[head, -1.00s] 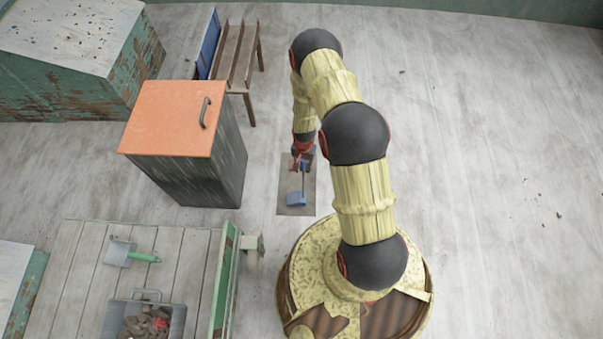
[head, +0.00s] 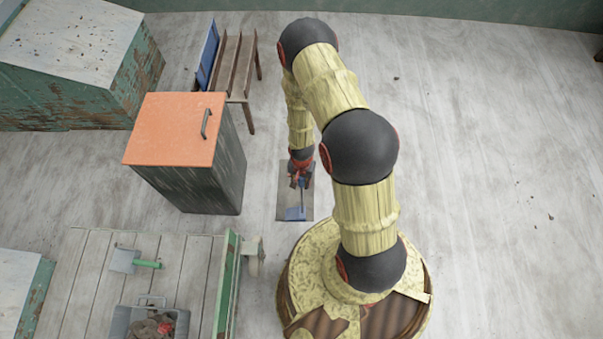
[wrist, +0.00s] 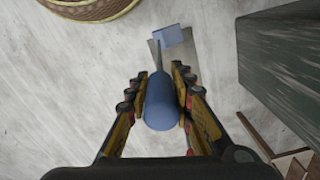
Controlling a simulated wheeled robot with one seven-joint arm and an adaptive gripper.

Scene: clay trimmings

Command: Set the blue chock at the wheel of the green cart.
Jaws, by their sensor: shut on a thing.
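The blue chock (head: 295,214) is a small blue block on a thin rod with a thick blue grip. My gripper (head: 299,183) is shut on that grip, with the block out on the robot's side of it. In the wrist view my gripper's fingers (wrist: 158,78) flank the blue grip (wrist: 161,105), and the chock's block (wrist: 173,36) is beyond them, over the end of a grey mat. I cannot tell whether the block touches the mat. The green cart (head: 227,285) stands at lower left, its pale wheel (head: 255,264) at its right corner.
The grey mat (head: 284,188) lies under my gripper. An orange-topped cabinet (head: 172,130) stands to its left, with a bench (head: 232,65) behind. The cart's deck carries a green-handled scoop (head: 126,260) and a grey bin (head: 120,322). Floor between mat and wheel is clear.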

